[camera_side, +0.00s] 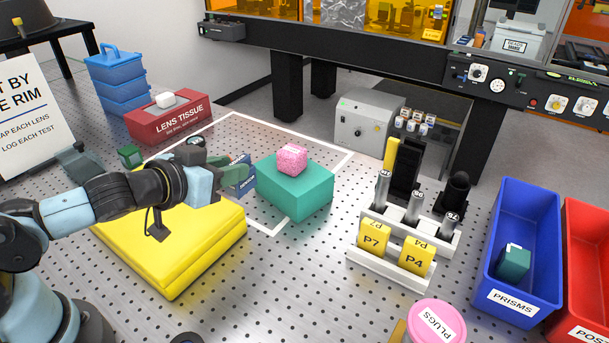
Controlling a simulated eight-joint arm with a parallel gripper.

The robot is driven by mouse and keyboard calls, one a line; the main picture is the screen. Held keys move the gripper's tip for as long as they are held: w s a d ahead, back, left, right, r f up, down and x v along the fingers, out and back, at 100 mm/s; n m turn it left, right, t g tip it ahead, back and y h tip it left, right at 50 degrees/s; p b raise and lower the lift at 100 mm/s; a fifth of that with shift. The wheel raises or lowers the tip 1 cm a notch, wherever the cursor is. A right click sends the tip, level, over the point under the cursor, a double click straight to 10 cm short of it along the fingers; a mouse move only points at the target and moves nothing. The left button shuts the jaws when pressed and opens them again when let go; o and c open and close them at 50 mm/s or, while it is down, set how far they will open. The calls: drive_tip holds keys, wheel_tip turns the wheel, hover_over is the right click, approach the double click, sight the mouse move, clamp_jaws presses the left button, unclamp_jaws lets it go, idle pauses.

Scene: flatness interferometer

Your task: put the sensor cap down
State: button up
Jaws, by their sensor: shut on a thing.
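My gripper (238,176) reaches in from the left above the work area, beyond the right edge of the yellow pad. It is shut on a small dark blue piece with white lettering, which I take to be the sensor cap (248,176). The lettering is too small to read, and the fingers hide part of the cap. The cap appears just left of a teal block (296,197). I cannot tell whether it touches the block or the table.
A pink speckled cube (292,159) sits on the teal block. A yellow pad (190,250) lies under my arm. A white rack (392,268) with yellow P7 and P4 blocks stands right. A blue PRISMS bin (515,301) is farther right. Perforated table (285,290) is clear at front centre.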

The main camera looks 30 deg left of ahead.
drive_tip(key=shift+s+d+f+n+g+y, duration=0.95)
drive_tip(key=shift+d+n+y, duration=1.35)
drive_tip(key=shift+d, duration=0.65)
drive_tip(key=shift+s+d+f+n+g+y, duration=0.95)
drive_tip(key=shift+d+n+y, duration=1.3)
drive_tip(key=shift+d, duration=0.65)
drive_tip(key=shift+a+f, duration=0.1)
drive_tip(key=shift+f, duration=2.8)
drive_tip(key=shift+f, duration=0.55)
drive_tip(key=o, duration=1.1)
